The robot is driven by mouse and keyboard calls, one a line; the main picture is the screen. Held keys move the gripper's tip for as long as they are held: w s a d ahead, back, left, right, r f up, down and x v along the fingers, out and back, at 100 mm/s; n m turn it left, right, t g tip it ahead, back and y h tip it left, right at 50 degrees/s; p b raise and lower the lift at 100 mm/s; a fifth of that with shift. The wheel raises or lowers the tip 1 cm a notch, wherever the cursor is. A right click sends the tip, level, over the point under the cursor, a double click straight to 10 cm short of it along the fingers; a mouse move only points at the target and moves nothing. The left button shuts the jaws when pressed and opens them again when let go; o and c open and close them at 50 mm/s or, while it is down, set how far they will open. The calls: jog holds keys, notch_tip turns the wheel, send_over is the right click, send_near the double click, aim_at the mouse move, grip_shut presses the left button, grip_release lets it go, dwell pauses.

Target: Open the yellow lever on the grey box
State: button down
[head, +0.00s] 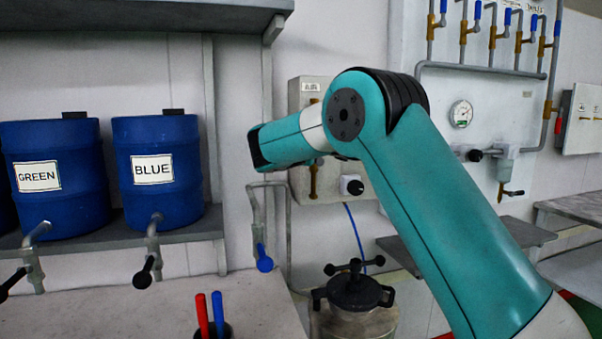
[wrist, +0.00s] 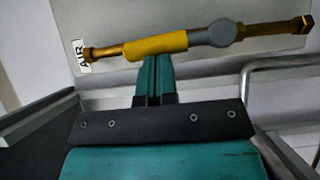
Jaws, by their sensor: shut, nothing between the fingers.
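The grey box (head: 299,186) hangs on the wall in the head view, partly covered by my arm. In the wrist view its face (wrist: 280,20) fills the top, with an AIR label. The yellow lever (wrist: 156,46) lies along a brass pipe there, beside a grey round fitting. My gripper (wrist: 154,60) is shut, with its teal fingertips right at the lever's lower edge; I cannot tell whether they touch it. Nothing is between the fingers. In the head view my arm hides the lever and the gripper.
A black knob (head: 352,185) sits low on the box, with a blue hose below. A metal pot (head: 352,318) stands beneath. Blue drums (head: 158,210) sit on a shelf at left. A bent pipe with a blue handle (head: 264,258) is near the box.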

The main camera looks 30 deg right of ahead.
jog(key=shift+d+m, duration=0.2)
jog(key=shift+m, duration=0.1)
dwell(0.4)
jog(key=w+a+b+v, duration=0.1)
jog(key=w+b+v, duration=0.1)
jog(key=v, duration=1.1)
jog(key=shift+a, duration=0.35)
